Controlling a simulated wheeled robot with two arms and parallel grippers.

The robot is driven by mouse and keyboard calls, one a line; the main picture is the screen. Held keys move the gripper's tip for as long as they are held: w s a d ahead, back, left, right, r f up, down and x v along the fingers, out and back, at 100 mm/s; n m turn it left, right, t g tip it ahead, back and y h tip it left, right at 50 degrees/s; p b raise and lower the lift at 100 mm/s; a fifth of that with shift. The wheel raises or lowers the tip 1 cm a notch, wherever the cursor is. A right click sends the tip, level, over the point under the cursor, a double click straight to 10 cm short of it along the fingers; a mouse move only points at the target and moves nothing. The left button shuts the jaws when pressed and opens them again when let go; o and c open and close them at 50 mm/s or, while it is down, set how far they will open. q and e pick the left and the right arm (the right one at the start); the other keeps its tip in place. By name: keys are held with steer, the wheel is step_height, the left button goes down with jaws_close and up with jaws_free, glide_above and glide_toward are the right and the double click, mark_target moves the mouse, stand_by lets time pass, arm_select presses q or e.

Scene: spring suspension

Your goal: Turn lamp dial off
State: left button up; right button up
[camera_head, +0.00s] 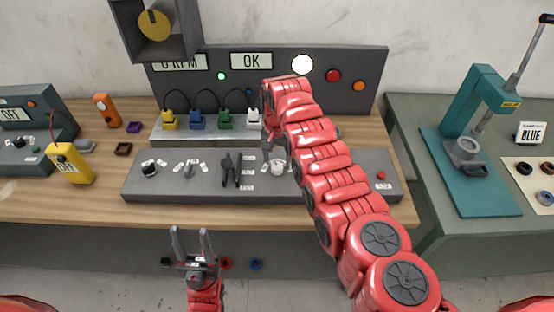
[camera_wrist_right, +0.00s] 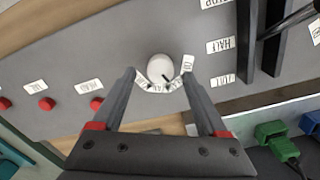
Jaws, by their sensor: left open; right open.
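The white round dial (camera_head: 278,169) is on the sloped grey control panel (camera_head: 330,185). It also shows in the right wrist view (camera_wrist_right: 160,68), with several small white labels around one side and a dark mark near its rim. The label text is too small to read. My right gripper (camera_wrist_right: 158,78) is open, its fingertips on either side of the dial; I cannot tell whether they touch it. In the head view my right arm partly hides this spot. A round white lamp (camera_head: 302,65) glows on the back panel. My left gripper (camera_head: 189,235) is open and empty before the bench.
A black lever pair (camera_head: 231,170), a black knob (camera_head: 149,168) and a red button (camera_head: 381,175) are on the same panel. Coloured plugs (camera_head: 197,120) stand behind it. A yellow meter (camera_head: 70,164) is at left, a teal press (camera_head: 470,150) at right.

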mark_target(277, 168)
steer(key=shift+f, duration=1.15)
jaws_close()
